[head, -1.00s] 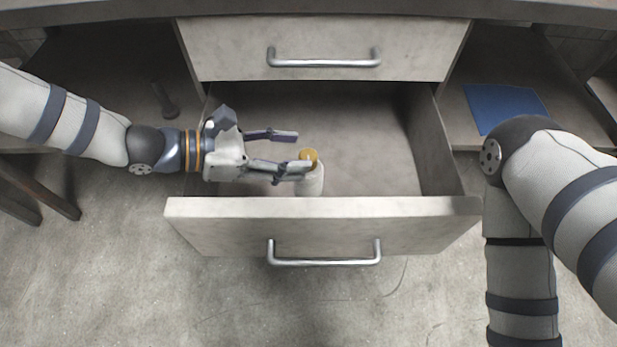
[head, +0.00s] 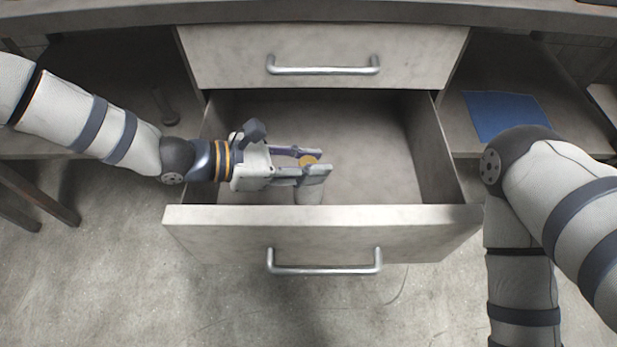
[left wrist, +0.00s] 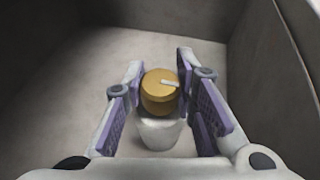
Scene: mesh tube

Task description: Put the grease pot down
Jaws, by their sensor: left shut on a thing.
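The grease pot (head: 309,192) is a small pale pot with an orange-yellow lid, upright inside the open lower drawer (head: 190,214), close to its front panel. My left gripper (head: 318,161) reaches in from the left and is shut on the pot, one finger on each side near the lid. In the left wrist view the pot (left wrist: 159,132) stands between the purple-padded fingers (left wrist: 160,88). A small pale mark shows on its lid. The fingers hide part of the pot in the head view, and I cannot tell whether its base touches the drawer floor. My right gripper is out of view.
The drawer floor (head: 375,170) is otherwise bare. A closed upper drawer (head: 225,55) sits above, with a bar handle. A blue mat (head: 507,115) lies on the shelf at right. A small dark upright object (head: 166,108) stands on the left shelf.

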